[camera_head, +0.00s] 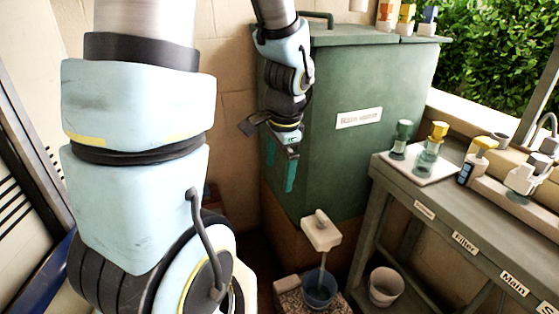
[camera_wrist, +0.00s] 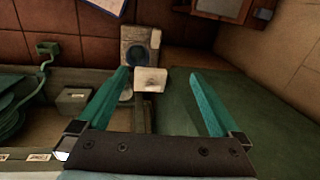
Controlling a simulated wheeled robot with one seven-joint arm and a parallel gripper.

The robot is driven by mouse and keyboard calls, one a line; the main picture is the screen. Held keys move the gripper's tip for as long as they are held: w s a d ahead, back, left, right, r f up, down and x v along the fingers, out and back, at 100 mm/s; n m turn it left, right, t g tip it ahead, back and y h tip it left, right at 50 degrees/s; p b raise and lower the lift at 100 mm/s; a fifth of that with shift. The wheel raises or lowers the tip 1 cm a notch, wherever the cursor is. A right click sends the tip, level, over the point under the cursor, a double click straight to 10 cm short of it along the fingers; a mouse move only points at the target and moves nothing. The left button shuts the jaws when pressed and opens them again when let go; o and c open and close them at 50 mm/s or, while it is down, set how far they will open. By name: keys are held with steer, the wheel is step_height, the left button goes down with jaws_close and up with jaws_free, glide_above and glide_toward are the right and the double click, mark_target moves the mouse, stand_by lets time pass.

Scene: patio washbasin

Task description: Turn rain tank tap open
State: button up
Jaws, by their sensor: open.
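The rain tank (camera_head: 365,160) is a large green box with a lid and a label that seems to read "Rain water". A cream block with a small knob on top, apparently the tap (camera_head: 321,234), sits low at its front. A thin strip runs from it down to a blue bucket (camera_head: 319,291); I cannot tell whether it is water. My gripper (camera_head: 280,165) is open and empty, in front of the tank, above and left of the tap. In the wrist view the pale tap (camera_wrist: 151,79) shows between and beyond the open teal fingers (camera_wrist: 158,74).
A bench (camera_head: 450,215) with labels stands at right, holding bottles on a white tray (camera_head: 418,168) and a basin faucet (camera_head: 526,177). A pale bucket (camera_head: 385,287) stands below it. The blue bucket rests on a speckled block. A wall is behind.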

steer(key=shift+s+a+r+n, duration=0.45)
steer(key=shift+a+r+n, duration=0.2)
steer(key=shift+n, duration=0.35)
steer(key=s+a+r+n+h+p, duration=0.1)
steer(key=a+r+n+p, duration=0.3)
steer(key=n, duration=0.6)
steer(key=s+a+r, duration=0.1)
steer(key=a+r, duration=0.1)
steer(key=a, duration=0.1)
steer(key=shift+s+a+p, duration=0.3)
steer(key=shift+a+p, duration=0.05)
steer(key=shift+p, duration=0.05)
